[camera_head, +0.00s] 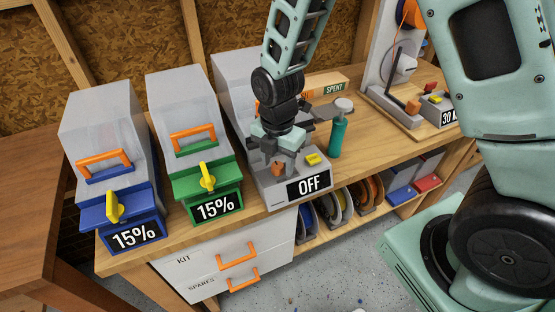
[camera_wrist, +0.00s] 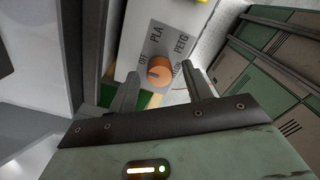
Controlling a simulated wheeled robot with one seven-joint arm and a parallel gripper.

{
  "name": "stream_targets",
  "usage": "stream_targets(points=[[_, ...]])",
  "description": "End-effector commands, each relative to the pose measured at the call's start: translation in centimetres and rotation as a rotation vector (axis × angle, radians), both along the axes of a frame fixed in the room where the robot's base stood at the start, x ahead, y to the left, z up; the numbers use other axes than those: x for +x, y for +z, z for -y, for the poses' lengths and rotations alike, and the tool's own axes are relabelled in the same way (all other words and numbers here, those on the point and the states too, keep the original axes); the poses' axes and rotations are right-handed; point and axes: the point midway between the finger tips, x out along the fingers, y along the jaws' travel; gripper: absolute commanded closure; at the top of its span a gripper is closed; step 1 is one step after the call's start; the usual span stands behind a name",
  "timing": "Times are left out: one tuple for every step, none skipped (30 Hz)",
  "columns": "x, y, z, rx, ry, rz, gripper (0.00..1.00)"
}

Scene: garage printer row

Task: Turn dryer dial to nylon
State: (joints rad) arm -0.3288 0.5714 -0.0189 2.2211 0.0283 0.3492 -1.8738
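The grey dryer (camera_head: 270,190) stands at the right of the row of bins, with an "OFF" display (camera_head: 309,185) on its front. Its orange dial (camera_head: 278,169) is partly hidden by my gripper in the head view. In the wrist view the dial (camera_wrist: 160,71) sits on a grey plate marked OFF, PLA, PETG and a partly hidden fourth label at the lower right. My gripper (camera_head: 282,160) points down over the dial. In the wrist view its fingers (camera_wrist: 161,77) are spread, one on each side of the dial, with gaps visible. I cannot tell the dial's pointer direction clearly.
A yellow button (camera_head: 313,158) is beside the dial. A blue-fronted bin (camera_head: 128,212) and a green-fronted bin (camera_head: 208,184), both showing 15%, stand left on the wooden bench (camera_head: 365,165). A teal bottle (camera_head: 337,136) stands close right. Spools and drawers (camera_head: 228,262) are below.

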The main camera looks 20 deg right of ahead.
Motion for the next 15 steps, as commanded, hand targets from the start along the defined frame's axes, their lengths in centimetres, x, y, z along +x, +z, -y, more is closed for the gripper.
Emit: stream_targets(points=[[0.01,0.01,-0.01,0.0,0.0,0.0,0.64],[0.01,0.02,-0.01,0.0,0.0,0.0,0.72],[0.01,0.02,-0.01,0.0,0.0,0.0,0.83],[0.01,0.02,-0.01,0.0,0.0,0.0,0.91],[0.01,0.02,-0.01,0.0,0.0,0.0,0.94],[0.0,0.03,0.0,0.0,0.0,0.0,0.94],[-0.01,0.03,-0.01,0.0,0.0,0.0,0.94],[-0.01,0.03,-0.01,0.0,0.0,0.0,0.94],[-0.01,0.03,-0.01,0.0,-0.002,0.0,0.94],[-0.01,0.04,-0.01,0.0,-0.003,0.0,0.94],[-0.01,0.04,-0.01,0.0,-0.006,0.0,0.94],[-0.01,0.04,-0.01,0.001,-0.011,-0.001,0.94],[-0.01,0.05,-0.01,0.001,-0.017,-0.001,0.94],[-0.01,0.05,-0.01,0.001,-0.024,-0.001,0.94],[0.0,0.06,-0.01,0.001,-0.036,-0.001,0.94]])
